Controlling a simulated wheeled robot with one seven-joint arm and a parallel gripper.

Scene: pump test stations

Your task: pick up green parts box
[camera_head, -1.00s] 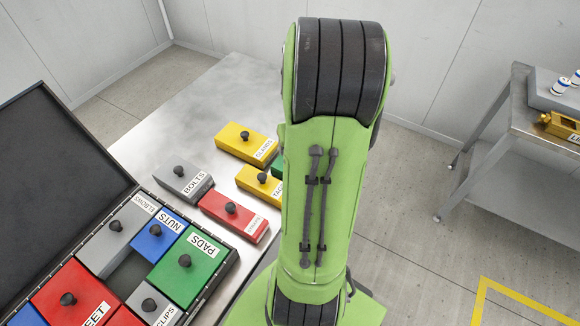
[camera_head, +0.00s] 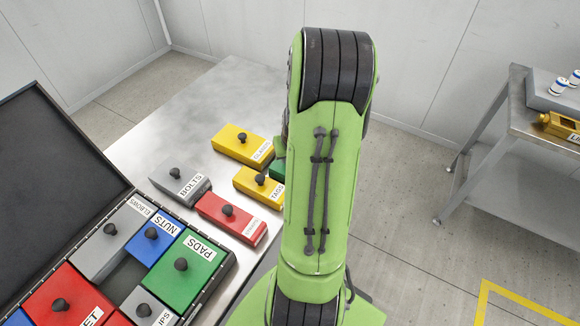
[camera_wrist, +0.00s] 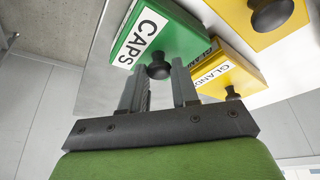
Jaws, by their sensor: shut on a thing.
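A green box labelled CAPS (camera_wrist: 170,35) with a black knob (camera_wrist: 158,70) fills the upper middle of the wrist view. My gripper (camera_wrist: 158,80) has one finger on each side of that knob and is shut on it. In the head view only a small green edge of the box (camera_head: 277,171) shows, because my arm hides the rest and the gripper. I cannot tell whether the box is clear of the table. Another green box, labelled PADS (camera_head: 205,265), sits in the open black case.
A yellow GLANDS box (camera_head: 238,146) and a yellow TAGS box (camera_head: 255,185) lie close to the green box. A grey BOLTS box (camera_head: 178,185) and a red box (camera_head: 225,215) are nearby on the metal table (camera_head: 195,105). The black case (camera_head: 55,170) stands open at left.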

